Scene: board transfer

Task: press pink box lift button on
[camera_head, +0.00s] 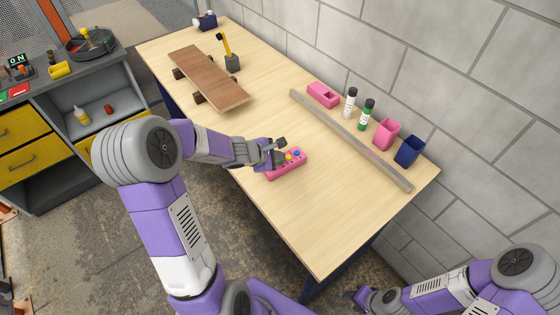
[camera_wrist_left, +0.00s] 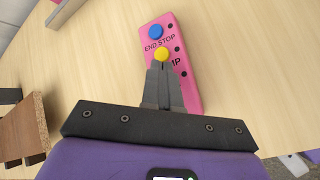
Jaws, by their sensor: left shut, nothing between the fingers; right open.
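The pink box (camera_head: 287,171) lies on the wooden table near its left edge, with small coloured buttons on top. In the left wrist view the pink box (camera_wrist_left: 184,88) shows a blue button (camera_wrist_left: 155,31) beside the text "END STOP" and a yellow button (camera_wrist_left: 161,54) beside text ending in "MP". My left gripper (camera_wrist_left: 161,66) is shut and empty over the box, its tips by the yellow button; I cannot tell whether they touch it. The fingers hide part of the box, and no "lift" label is readable. My right gripper (camera_head: 357,297) is open, low at the bottom, off the table.
The near table end is clear.

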